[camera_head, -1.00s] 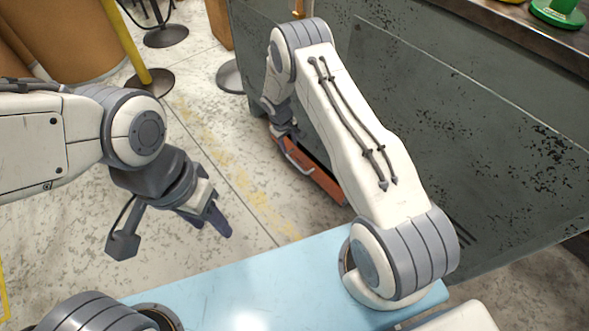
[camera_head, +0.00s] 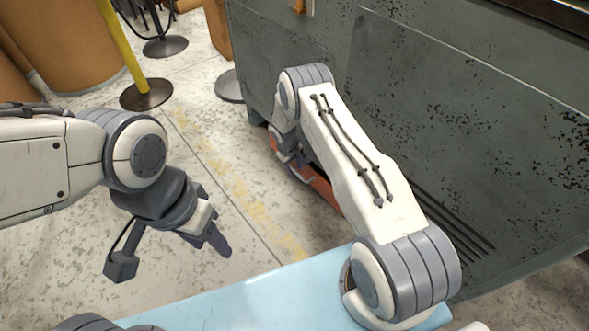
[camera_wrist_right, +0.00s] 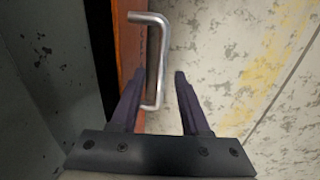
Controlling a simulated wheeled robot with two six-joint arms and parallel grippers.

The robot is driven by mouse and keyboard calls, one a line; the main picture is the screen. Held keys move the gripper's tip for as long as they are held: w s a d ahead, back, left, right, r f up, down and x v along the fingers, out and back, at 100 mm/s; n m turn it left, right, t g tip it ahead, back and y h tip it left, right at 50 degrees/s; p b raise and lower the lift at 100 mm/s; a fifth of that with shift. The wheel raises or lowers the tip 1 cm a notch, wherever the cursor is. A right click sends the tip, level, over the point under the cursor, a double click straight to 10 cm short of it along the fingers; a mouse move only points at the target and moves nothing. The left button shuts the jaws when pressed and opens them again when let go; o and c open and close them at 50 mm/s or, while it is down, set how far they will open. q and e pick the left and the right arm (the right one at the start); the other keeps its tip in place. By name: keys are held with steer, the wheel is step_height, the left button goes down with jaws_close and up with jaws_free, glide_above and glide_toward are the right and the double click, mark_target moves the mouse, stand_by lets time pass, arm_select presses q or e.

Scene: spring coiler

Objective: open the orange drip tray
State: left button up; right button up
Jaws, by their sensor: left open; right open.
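The orange drip tray (camera_head: 322,188) sits low at the foot of the grey machine, partly hidden behind my right arm in the head view. In the right wrist view the tray's orange front (camera_wrist_right: 128,50) runs up the picture, with a silver bar handle (camera_wrist_right: 155,60) on it. My right gripper (camera_wrist_right: 158,80) is open, and the handle's near end lies between its two fingers. I cannot tell whether they touch it. In the head view my right gripper (camera_head: 298,172) is down by the tray. My left gripper (camera_head: 215,240) is open and empty above the floor.
The grey machine (camera_head: 450,130) stands along the right and back. A yellow post (camera_head: 120,40) on a dark round base and brown drums (camera_head: 70,45) stand at the back left. The speckled floor left of the tray is clear.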

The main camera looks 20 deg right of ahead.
jaws_close()
stand_by(1.4)
